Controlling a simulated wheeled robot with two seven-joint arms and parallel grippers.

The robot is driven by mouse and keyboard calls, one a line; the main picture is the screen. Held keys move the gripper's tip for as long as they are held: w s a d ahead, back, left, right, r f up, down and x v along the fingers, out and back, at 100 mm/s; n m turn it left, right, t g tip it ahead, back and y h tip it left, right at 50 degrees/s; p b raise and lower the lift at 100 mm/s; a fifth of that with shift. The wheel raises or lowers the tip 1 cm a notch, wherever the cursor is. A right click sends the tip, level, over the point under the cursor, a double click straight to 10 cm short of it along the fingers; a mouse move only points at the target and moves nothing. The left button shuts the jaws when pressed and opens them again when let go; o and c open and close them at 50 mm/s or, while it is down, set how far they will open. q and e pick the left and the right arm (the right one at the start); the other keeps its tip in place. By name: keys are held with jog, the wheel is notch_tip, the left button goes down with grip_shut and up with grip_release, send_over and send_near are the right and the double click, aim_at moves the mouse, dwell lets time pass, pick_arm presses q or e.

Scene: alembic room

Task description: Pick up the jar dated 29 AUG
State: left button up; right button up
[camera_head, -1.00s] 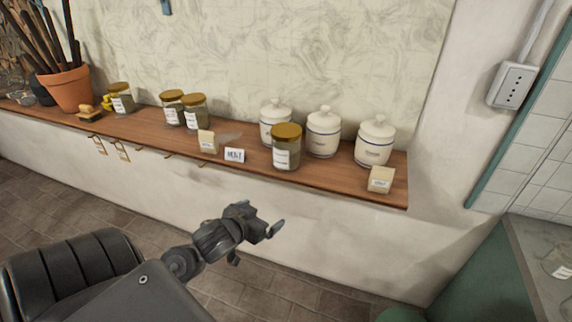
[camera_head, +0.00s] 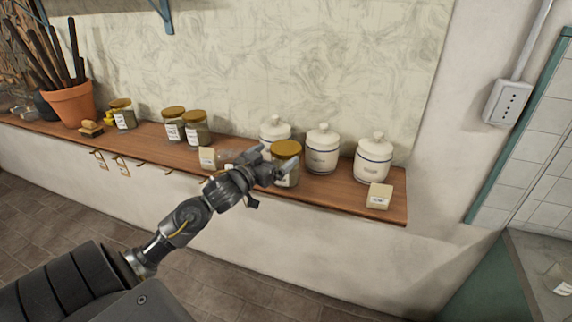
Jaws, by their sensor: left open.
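Several glass jars with gold lids and white labels stand on the wooden shelf (camera_head: 335,196). The label dates are too small to read. One jar (camera_head: 286,149) stands in front of the white canisters, partly hidden by my left gripper (camera_head: 277,160). That gripper is open, its fingers at or just in front of this jar; I cannot tell whether they touch it. Two more jars stand side by side left of centre, the left one (camera_head: 174,125) and the right one (camera_head: 196,128). Another jar (camera_head: 123,114) stands farther left. My right gripper is not in view.
Lidded white canisters stand behind and right of the nearest jar: left (camera_head: 275,129), middle (camera_head: 322,150) and right (camera_head: 373,158). Small cream blocks (camera_head: 378,196) (camera_head: 208,158) sit near the front edge. A terracotta pot (camera_head: 71,103) stands far left.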

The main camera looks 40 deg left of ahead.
aim_at(293, 143)
pick_arm(q)
jog(key=shift+w+r, duration=0.1)
jog(key=shift+r, duration=0.05)
jog(key=w+p, duration=0.2)
jog(key=w, duration=0.3)
jog(key=shift+d, duration=0.1)
jog(key=shift+s, duration=0.1)
jog(key=shift+c, duration=0.6)
jog(key=c, duration=1.2)
jog(key=shift+c, duration=1)
